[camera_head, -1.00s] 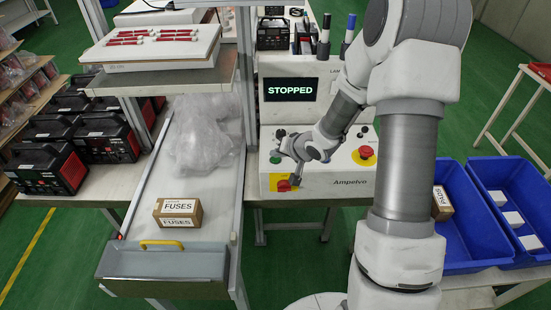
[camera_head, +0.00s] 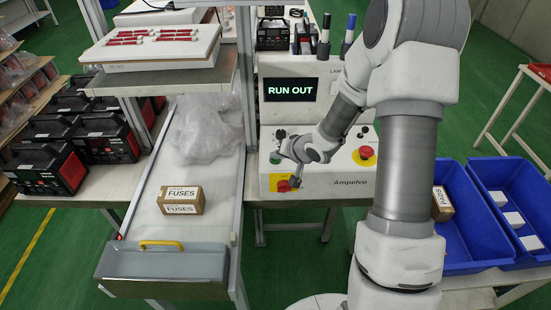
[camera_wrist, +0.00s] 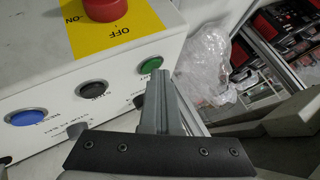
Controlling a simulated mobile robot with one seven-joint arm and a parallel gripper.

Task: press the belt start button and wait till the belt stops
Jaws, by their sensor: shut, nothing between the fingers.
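The white control box (camera_head: 345,185) carries a screen (camera_head: 290,90) that reads "RUN OUT". Its green button (camera_wrist: 150,65) shows in the wrist view, beside a black stop button (camera_wrist: 92,89) and a blue button (camera_wrist: 27,117). My gripper (camera_head: 296,183) is shut and empty in front of the panel. In the wrist view its fingertips (camera_wrist: 157,76) are close to the green button's lower edge; I cannot tell whether they touch it. The belt (camera_head: 205,225) carries a fuses box (camera_head: 181,201) and a crumpled clear plastic bag (camera_head: 205,130).
Another red knob (camera_head: 365,153) is at the panel's right. Blue bins (camera_head: 465,235) stand at the right. A shelf with a white tray (camera_head: 150,45) overhangs the belt's left.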

